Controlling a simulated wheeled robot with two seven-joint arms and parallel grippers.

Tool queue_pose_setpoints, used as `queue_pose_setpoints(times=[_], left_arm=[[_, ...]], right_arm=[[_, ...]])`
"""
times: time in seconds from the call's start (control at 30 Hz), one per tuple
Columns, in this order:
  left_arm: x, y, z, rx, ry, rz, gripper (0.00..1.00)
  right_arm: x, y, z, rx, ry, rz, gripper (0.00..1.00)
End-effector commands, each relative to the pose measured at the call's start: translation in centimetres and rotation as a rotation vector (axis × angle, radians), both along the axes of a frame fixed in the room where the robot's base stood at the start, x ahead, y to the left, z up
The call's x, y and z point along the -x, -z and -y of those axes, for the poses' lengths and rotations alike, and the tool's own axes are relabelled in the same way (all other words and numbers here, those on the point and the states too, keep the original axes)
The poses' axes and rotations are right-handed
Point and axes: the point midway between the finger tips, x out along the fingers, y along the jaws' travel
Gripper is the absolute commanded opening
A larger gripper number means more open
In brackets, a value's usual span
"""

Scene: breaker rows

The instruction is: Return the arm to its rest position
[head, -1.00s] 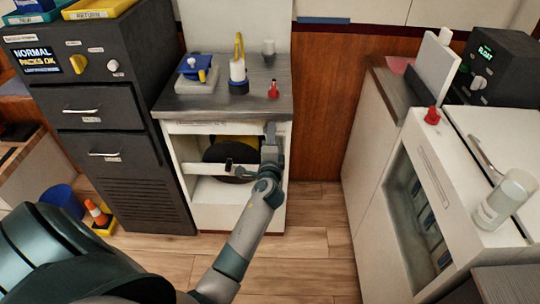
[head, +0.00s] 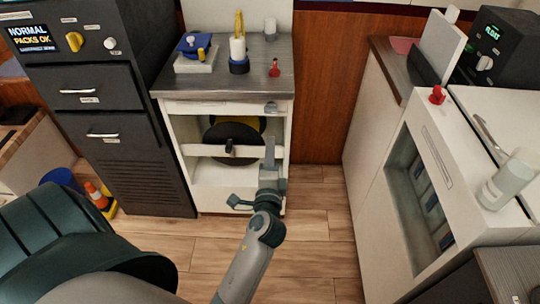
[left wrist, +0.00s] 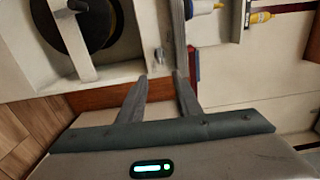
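My left arm reaches in from the lower left of the head view. Its gripper (head: 260,182) is in front of the open white cabinet (head: 196,198) under the grey counter, low and to the right. In the left wrist view the two fingers of the gripper (left wrist: 159,76) stand apart with nothing between them. My right gripper is not in view.
The cabinet holds a dark round disc (head: 220,150) behind a white bar (head: 195,150). A dark panel unit (head: 150,175) stands left of it. A white unit (head: 440,140) with a bottle (head: 508,178) stands right. The wooden floor (head: 315,225) between is clear.

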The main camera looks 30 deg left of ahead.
Motion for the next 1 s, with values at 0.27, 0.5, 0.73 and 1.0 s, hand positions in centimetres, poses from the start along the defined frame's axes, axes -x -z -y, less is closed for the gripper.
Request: queue_pose_setpoints(times=[0.27, 0.5, 0.73, 1.0], left_arm=[[0.8, 0.0, 0.5, 0.0, -0.001, 0.0, 0.31], [0.8, 0.0, 0.5, 0.0, -0.001, 0.0, 0.31], [0.8, 0.0, 0.5, 0.001, 0.0, 0.0, 0.31], [0.3, 4.3, 2.2, 0.115, 0.06, -0.04, 0.31]], right_arm=[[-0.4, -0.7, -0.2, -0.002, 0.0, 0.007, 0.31], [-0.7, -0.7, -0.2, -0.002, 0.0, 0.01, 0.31], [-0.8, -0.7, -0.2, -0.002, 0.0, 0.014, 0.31], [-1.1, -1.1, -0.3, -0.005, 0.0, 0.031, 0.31]])
